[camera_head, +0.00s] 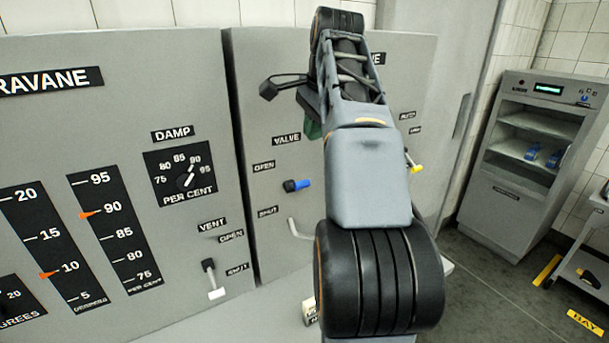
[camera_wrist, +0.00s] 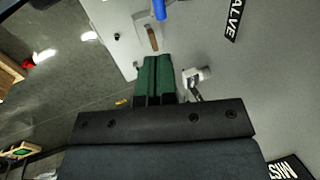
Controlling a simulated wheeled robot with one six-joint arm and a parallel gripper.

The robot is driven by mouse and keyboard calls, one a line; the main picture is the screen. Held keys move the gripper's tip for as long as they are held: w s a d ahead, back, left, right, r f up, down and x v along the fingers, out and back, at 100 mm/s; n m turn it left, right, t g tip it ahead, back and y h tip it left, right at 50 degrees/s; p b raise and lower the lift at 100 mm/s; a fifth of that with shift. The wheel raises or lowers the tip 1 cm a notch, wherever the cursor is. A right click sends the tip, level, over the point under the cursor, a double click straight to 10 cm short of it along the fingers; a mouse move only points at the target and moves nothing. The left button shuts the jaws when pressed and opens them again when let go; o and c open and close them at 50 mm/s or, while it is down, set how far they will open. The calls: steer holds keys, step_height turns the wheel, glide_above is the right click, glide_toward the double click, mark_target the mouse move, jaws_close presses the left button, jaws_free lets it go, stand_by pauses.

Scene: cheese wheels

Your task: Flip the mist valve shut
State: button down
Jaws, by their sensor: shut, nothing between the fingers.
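The blue-handled valve lever (camera_head: 296,185) is on the right grey panel, under the VALVE label (camera_head: 287,139). It sticks out between the OPEN label (camera_head: 264,167) above and the SHUT label (camera_head: 268,211) below. Its blue handle also shows at the top edge of the wrist view (camera_wrist: 159,9). My gripper (camera_wrist: 158,62) has green fingers, which are together and empty, apart from the handle. In the head view a green part of my gripper (camera_head: 312,129) shows above and right of the lever; my arm hides the rest. A MIST label (camera_wrist: 288,168) shows at the wrist view's lower right.
A bent white lever (camera_head: 298,230) is below the blue one. A yellow-tipped lever (camera_head: 413,165) is right of my arm. The left panel has a vent lever (camera_head: 212,280) and gauges. A shelved cabinet (camera_head: 535,150) stands at right, with open floor before it.

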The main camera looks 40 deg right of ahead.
mark_target(302, 181)
steer(key=b+x, duration=0.1)
steer(key=x, duration=1.2)
steer(key=shift+a, duration=0.1)
steer(key=shift+f, duration=0.1)
